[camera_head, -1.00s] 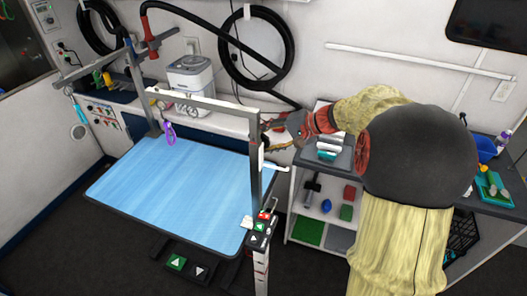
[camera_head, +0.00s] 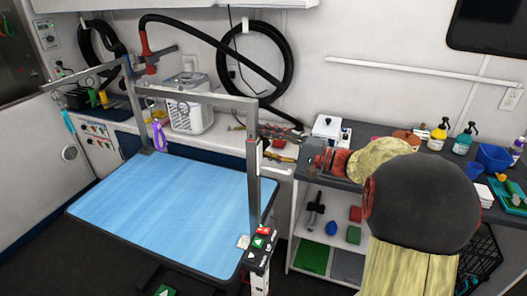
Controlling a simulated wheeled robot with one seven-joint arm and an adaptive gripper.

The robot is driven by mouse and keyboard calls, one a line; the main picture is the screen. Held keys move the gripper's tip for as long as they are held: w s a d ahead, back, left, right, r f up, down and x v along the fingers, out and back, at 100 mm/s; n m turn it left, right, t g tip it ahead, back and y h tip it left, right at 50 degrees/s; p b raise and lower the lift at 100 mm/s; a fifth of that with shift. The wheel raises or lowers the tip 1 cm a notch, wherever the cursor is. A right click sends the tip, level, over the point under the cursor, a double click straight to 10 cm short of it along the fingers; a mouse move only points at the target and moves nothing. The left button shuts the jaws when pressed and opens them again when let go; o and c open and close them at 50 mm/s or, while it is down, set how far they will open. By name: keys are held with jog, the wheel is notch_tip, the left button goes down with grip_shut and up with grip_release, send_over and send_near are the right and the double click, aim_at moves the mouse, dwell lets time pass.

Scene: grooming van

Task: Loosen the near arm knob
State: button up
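The blue grooming table (camera_head: 165,205) stands at left centre with a grey arm frame over it. The near upright post (camera_head: 253,175) rises at the table's right edge, with a horizontal bar (camera_head: 190,95) running left from its top. A small dark and white fitting, apparently the near arm knob (camera_head: 264,144), sits on the post's right side; its details are too small to tell. Contact and finger opening cannot be made out.
A shelf unit (camera_head: 290,225) with several small items stands right of the table. Its top holds a white box (camera_head: 327,130), spray bottles (camera_head: 464,140) and a blue container (camera_head: 492,157). A control box (camera_head: 260,243) is at the table's near corner. A black hose coil (camera_head: 255,60) hangs behind.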

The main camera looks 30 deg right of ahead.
jog(key=shift+f+t+y+b, duration=0.15)
jog(key=shift+t+y+b, duration=0.15)
jog(key=shift+t+b, duration=0.15)
jog(key=o, duration=1.2)
jog(key=v, duration=1.2)
